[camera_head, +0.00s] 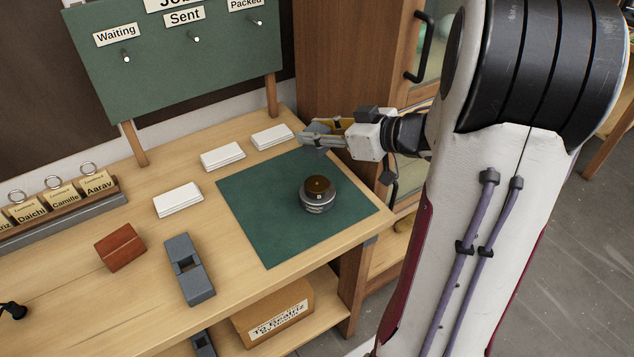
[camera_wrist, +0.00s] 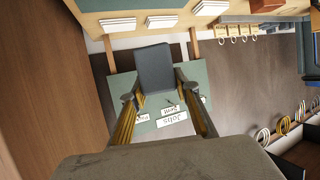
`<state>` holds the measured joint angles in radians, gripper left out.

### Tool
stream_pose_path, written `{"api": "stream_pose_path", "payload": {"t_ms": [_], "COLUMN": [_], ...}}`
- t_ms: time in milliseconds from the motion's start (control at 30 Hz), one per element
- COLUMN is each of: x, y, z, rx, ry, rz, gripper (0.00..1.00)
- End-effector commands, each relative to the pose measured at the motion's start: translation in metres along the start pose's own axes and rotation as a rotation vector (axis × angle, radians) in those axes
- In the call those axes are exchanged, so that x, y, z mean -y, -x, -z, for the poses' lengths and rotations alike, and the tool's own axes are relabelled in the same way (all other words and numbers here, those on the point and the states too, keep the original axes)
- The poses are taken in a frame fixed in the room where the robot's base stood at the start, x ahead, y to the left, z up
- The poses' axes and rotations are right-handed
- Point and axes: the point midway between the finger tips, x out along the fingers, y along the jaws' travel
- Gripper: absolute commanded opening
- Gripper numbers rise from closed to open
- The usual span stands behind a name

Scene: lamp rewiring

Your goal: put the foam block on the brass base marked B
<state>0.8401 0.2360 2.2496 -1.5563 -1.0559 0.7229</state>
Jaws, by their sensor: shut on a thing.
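My gripper (camera_head: 318,138) is at the back right of the bench, above and behind the green mat, pointing left. It is shut on a dark grey block, which I take as the foam block; in the wrist view the block (camera_wrist: 155,68) sits between the two fingers (camera_wrist: 157,100). In the head view the block is hard to tell from the fingers. A round base with a brown-brass top (camera_head: 318,187) and a dark grey lower body stands upright on the mat, below and apart from my gripper. A small mark shows on it, too small to read.
The green mat (camera_head: 262,222) is otherwise clear. Three white stacks (camera_head: 178,200) lie along its back left. A red-brown block (camera_head: 120,247) and a grey holder with a square opening (camera_head: 190,275) lie left. A green board (camera_head: 180,65) stands behind; a wooden cabinet (camera_head: 345,60) is at back right.

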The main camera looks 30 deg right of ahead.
Motion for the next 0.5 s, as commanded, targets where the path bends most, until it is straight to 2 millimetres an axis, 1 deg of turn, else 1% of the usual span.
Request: {"api": "stream_pose_path", "payload": {"t_ms": [133, 267, 500], "x": [0.0, 0.0, 0.0], "y": [-0.001, -0.005, -0.016], "z": [-0.003, -0.011, -0.038], "rx": [0.0, 0.001, 0.001], "ry": [-0.001, -0.003, -0.005], "rz": [0.0, 0.002, 0.001], "gripper": [0.22, 0.22, 0.22]}}
